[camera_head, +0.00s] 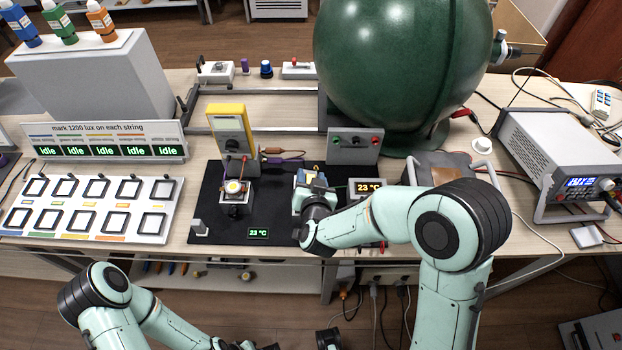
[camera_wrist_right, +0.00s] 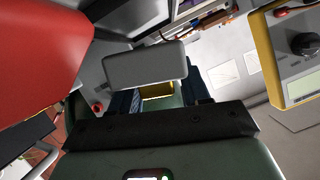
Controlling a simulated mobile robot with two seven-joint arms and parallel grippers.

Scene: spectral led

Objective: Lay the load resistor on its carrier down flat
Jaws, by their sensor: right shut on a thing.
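My right gripper (camera_head: 310,182) is over the right part of the black mat (camera_head: 265,205), shut on a small piece. In the right wrist view a gold-yellow body (camera_wrist_right: 157,91) shows between the dark blue fingers (camera_wrist_right: 158,100), with a light grey block (camera_wrist_right: 145,65) just beyond it. This looks like the load resistor on its carrier. In the head view the gripper and wrist hide most of it, so its tilt and contact with the mat cannot be told. My left arm is low at the lower left; its gripper (camera_head: 245,346) is cut by the bottom edge.
A lit round lamp on a stand (camera_head: 236,188) is left of my right gripper. A yellow meter (camera_head: 231,130), a grey terminal box (camera_head: 354,146) and a temperature display (camera_head: 369,188) stand close by. A large green sphere (camera_head: 400,65) rises behind. The mat's front middle is fairly clear.

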